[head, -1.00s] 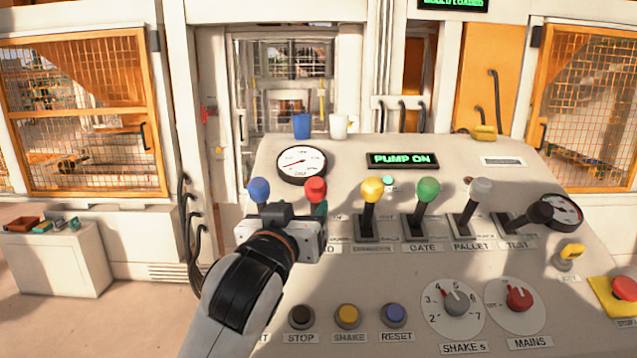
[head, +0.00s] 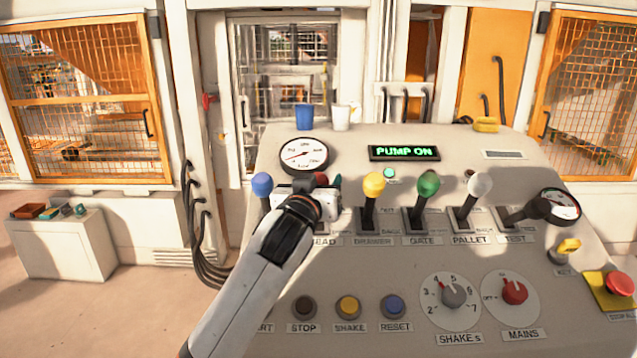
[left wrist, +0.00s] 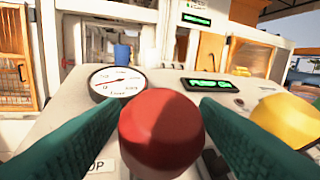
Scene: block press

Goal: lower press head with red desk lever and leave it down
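The red lever's round knob (left wrist: 162,132) fills the middle of the left wrist view, between the two green fingers of my left gripper (left wrist: 160,108). The fingers look spread, one on each side of the knob; whether either touches it I cannot tell. In the head view only a bit of the red knob (head: 320,179) shows behind my left gripper (head: 322,186), and its shaft is hidden. The label below it is partly covered, ending in "EAD". My right gripper is not in view. The press head itself cannot be made out.
A blue knob (head: 262,184) stands close on the left, and a yellow-knobbed lever (head: 374,184) on the right. Green (head: 428,183) and white (head: 479,186) levers follow. A gauge (head: 304,155) and a "PUMP ON" display (head: 404,152) lie behind. Buttons and dials fill the desk front.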

